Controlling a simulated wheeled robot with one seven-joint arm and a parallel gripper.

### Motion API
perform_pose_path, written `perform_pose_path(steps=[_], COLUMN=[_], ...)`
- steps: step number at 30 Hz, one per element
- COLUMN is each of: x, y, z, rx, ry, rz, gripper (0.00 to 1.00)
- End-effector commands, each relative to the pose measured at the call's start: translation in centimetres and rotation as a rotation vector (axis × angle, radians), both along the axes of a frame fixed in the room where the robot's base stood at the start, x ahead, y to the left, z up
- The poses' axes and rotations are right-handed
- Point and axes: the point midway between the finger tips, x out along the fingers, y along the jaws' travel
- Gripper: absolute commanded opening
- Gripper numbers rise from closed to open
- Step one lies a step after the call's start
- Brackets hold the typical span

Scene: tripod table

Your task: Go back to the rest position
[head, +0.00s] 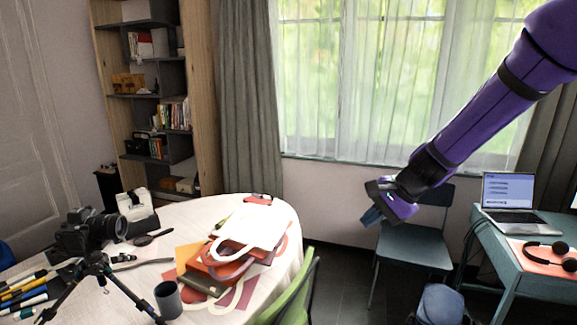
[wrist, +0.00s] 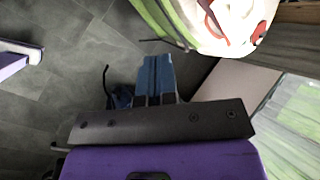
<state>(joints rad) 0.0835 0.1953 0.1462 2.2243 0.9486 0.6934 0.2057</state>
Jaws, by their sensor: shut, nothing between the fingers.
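My gripper (head: 372,216) hangs at the end of my purple arm in the head view, in the air right of the white-clothed table (head: 215,205) and in front of a blue-grey chair. In the wrist view my gripper's blue fingers (wrist: 156,72) are together, with nothing between them. They point over the dark tiled floor, with the table edge above right. The gripper touches nothing that I can see.
The chair (head: 412,248) stands behind my gripper. A green chair (head: 290,295) is at the table's right side. A desk (head: 515,262) with a laptop (head: 508,193) and headphones (head: 550,254) stands right. A camera (head: 88,234) and tripod (head: 98,268) are at the left.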

Motion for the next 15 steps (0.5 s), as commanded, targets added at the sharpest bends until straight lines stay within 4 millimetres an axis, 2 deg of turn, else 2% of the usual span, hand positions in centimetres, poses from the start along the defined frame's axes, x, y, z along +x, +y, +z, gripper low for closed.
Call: perform_pose_path(steps=[1,6,15], x=[-1.2,-5.0,-12.3], y=[-0.3,-1.6,-4.3], z=[1.5,5.1,9.9], rx=[-0.029,-0.135,-0.343], ry=[-0.035,-0.13,-0.279], rz=[0.039,0.172,0.382], gripper=[0.0,0.0,0.0])
